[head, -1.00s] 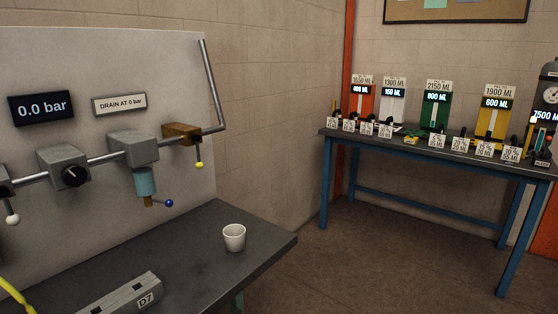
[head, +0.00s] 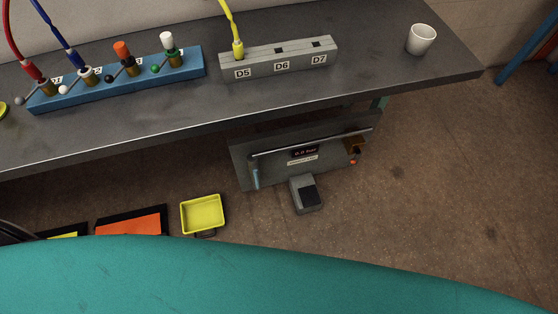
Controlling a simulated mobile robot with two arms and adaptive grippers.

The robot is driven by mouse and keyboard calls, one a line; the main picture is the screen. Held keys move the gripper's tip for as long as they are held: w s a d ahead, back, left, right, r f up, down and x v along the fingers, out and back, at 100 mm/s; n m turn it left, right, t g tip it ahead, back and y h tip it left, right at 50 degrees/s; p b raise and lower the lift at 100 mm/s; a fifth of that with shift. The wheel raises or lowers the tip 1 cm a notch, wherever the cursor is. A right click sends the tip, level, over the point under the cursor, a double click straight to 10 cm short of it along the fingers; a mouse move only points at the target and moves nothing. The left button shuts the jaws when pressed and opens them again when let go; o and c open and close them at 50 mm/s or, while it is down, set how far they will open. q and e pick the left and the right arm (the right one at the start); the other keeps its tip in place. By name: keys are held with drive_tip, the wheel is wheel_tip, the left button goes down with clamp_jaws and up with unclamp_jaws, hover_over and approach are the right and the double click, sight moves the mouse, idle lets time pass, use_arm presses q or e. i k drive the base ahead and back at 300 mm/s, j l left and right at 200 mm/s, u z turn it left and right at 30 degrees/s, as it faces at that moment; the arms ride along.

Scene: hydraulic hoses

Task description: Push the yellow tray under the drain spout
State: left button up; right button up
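The yellow tray (head: 203,213) lies on the floor in front of the bench in the head view, empty, with a dark handle at its near edge. Behind it to the right, a grey panel (head: 300,172) stands low under the bench, with a pipe along its top and a small display. At the panel's left end a light blue downward piece (head: 255,177) hangs from the pipe; it may be the drain spout. The tray is to the left of and nearer than this piece, apart from it. Neither of my grippers is in view.
A grey pedal-like box (head: 306,195) stands on the floor right of the tray. An orange-topped dark mat or bin (head: 130,222) is left of it. The bench (head: 150,120) overhangs, holding hose blocks and a white cup (head: 421,39). Floor at right is clear.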

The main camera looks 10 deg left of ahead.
sight(205, 214)
drive_tip(key=k, duration=0.85)
